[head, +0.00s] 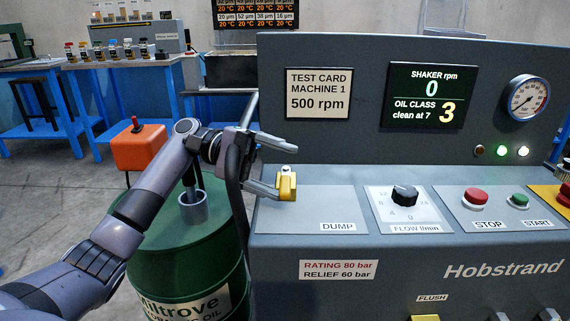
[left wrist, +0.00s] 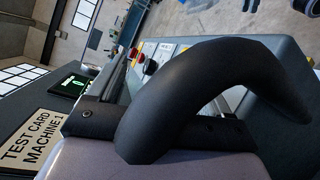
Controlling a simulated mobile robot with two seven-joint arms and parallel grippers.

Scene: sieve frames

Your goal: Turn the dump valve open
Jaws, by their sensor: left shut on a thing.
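The dump valve (head: 287,186) has a yellow handle with a pale top. It stands on the sloping panel above the DUMP label (head: 337,227), at the panel's left end. My left gripper (head: 284,169) reaches in from the left in the head view and is shut on the yellow handle. One finger shows above the handle and the other beside it; the exact contact is partly hidden. In the left wrist view a dark curved part fills the middle, and neither the valve nor the fingertips can be made out. My right gripper is not in view.
Right of the valve are the flow knob (head: 404,195), red STOP button (head: 475,197) and green START button (head: 518,200). The display (head: 430,97) reads shaker 0, oil class 3. A green oil drum (head: 187,259) stands under my left arm, an orange box (head: 138,148) behind it.

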